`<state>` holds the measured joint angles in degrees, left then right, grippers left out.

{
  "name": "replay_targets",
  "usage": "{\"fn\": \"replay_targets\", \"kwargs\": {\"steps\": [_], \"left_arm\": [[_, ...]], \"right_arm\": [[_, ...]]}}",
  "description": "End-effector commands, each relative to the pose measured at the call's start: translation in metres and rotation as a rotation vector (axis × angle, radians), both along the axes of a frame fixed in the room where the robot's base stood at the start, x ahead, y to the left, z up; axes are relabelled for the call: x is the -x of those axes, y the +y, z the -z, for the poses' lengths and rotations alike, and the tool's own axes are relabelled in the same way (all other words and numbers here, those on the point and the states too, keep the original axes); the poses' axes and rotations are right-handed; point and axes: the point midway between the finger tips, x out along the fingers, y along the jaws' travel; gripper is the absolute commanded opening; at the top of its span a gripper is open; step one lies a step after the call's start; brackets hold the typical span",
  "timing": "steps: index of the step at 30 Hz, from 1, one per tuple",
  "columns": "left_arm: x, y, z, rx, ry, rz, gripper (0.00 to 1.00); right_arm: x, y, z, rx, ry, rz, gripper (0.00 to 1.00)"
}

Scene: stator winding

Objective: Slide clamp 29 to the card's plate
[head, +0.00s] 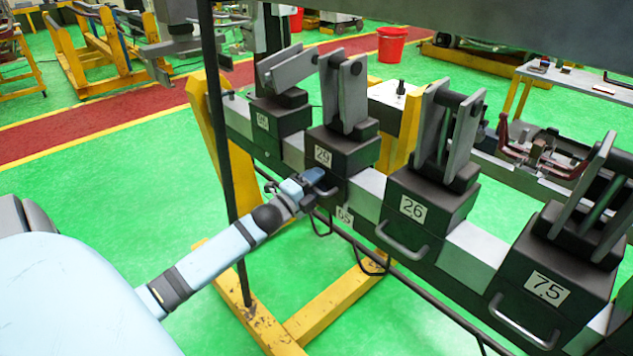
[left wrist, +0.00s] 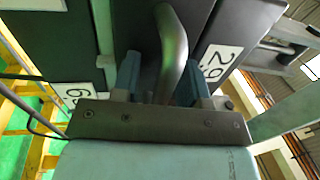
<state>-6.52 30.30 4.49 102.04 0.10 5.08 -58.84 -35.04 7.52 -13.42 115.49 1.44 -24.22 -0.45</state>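Clamp 29 (head: 349,157) is a dark block with grey uprights, seated on the long rail between a clamp on its left and clamp 26 (head: 428,205). My left gripper (head: 313,180) is at the front of clamp 29, at its handle. In the left wrist view the handle (left wrist: 173,45) of clamp 29 stands between the two blue fingers (left wrist: 160,82), with a gap showing beside the left finger. A small plate (head: 344,217) reading 65 is on the rail between clamps 29 and 26; it also shows in the left wrist view (left wrist: 73,94). I cannot make out a card. My right gripper is not in view.
Clamp 7.5 (head: 553,273) sits at the near right of the rail, and another clamp (head: 278,118) is at the far left. Bare rail (head: 470,250) shows between the clamps. A yellow stand (head: 340,300) and a dark upright pole (head: 228,150) are close to my left arm.

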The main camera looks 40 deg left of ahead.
Motion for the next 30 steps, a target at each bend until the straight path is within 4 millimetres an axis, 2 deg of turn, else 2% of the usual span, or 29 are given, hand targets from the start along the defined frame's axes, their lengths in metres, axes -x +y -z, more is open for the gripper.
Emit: {"fn": "replay_targets", "kwargs": {"steps": [6,11,18,25,30], "left_arm": [[0.000,0.000,0.000,0.000,0.001,0.000,0.38],[0.000,0.000,0.000,0.000,0.000,0.000,0.01],[0.000,0.005,0.001,-0.002,0.001,-0.001,0.00],[-0.005,0.052,0.001,-0.006,0.001,-0.004,0.00],[-0.006,0.070,0.000,-0.001,0.001,-0.002,0.00]], "right_arm": [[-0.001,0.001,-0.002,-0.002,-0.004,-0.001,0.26],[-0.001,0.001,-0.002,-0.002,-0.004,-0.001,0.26],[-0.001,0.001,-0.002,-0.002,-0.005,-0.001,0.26],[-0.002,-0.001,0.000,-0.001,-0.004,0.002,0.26],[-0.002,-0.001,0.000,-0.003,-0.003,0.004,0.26]]}}
